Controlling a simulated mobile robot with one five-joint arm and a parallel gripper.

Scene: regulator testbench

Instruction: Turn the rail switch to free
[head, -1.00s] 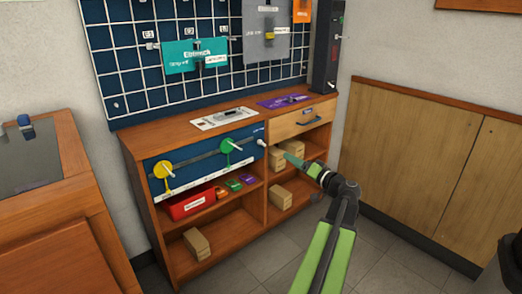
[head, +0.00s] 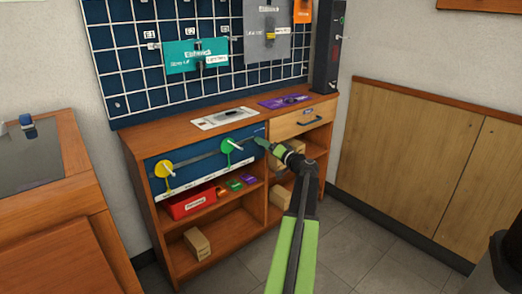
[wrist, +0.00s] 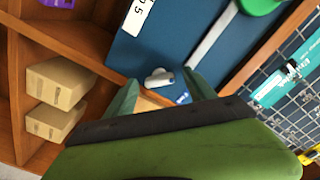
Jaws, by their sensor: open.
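A small white knob (wrist: 158,78), which I take for the rail switch, sits on the blue panel (wrist: 140,45) near its edge. A grey rail (wrist: 210,38) runs beside it to a green disc (wrist: 258,4). My gripper (wrist: 160,94) is open, its two green fingers on either side of the knob's near side. Whether they touch it I cannot tell. In the head view my gripper (head: 262,142) is at the right end of the blue panel (head: 200,165) and seems to hide the knob. A green disc with a white lever (head: 232,147) and a yellow one (head: 164,169) are on the rail.
The wooden cabinet (head: 232,235) has open shelves below the panel with a red box (head: 190,205) and cardboard boxes (head: 197,243). A drawer with a handle (head: 305,121) is right of the panel. The floor (head: 350,245) in front looks clear.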

